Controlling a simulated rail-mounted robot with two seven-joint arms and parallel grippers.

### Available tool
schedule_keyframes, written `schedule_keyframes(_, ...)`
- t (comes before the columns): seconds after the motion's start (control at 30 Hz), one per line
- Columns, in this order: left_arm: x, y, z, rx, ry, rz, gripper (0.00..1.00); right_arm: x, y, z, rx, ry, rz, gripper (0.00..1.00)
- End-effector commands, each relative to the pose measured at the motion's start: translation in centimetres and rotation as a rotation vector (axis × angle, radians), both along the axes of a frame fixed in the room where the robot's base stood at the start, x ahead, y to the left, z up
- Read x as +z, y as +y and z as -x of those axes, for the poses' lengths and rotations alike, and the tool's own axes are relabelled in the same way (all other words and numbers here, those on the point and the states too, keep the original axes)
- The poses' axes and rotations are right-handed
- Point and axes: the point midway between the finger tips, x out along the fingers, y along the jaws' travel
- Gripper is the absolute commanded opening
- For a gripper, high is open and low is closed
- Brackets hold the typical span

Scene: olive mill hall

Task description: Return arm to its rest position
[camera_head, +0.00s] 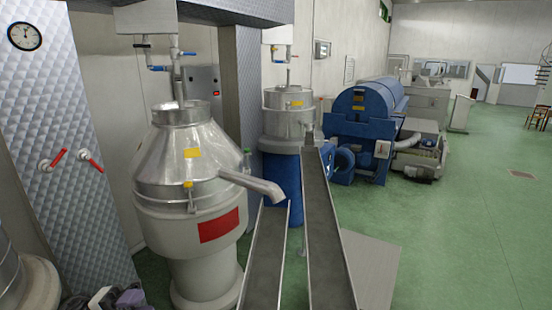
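Neither of my grippers can be made out in the head view. A small cluster of dark, white and purplish parts shows at the bottom left edge, cut off by the frame. It may be part of my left arm, but I cannot be sure, and no fingers show there. Nothing of a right arm is visible.
A steel separator (185,165) with a spout (252,186) stands left of centre. Two metal chutes, one left (265,255) and one right (325,230), run toward me. A second separator (290,115) and a blue machine (368,108) stand behind. Green floor (470,220) is clear on the right.

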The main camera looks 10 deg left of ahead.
Motion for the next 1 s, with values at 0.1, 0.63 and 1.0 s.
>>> schedule_keyframes(0.1,0.3,0.6,-3.0,0.191,0.047,0.021,0.38,0.0,0.1,0.0,0.0,-0.001,-0.002,0.0)
schedule_keyframes(0.63,3.0,6.0,-11.9,1.135,0.35,0.174,0.38,0.1,0.5,-0.1,-0.006,-0.002,-0.014,0.0)
schedule_keyframes(1.0,-1.6,3.9,-7.4,1.579,0.793,0.28,0.38,-0.2,0.4,-0.2,-0.004,-0.003,-0.01,0.0)
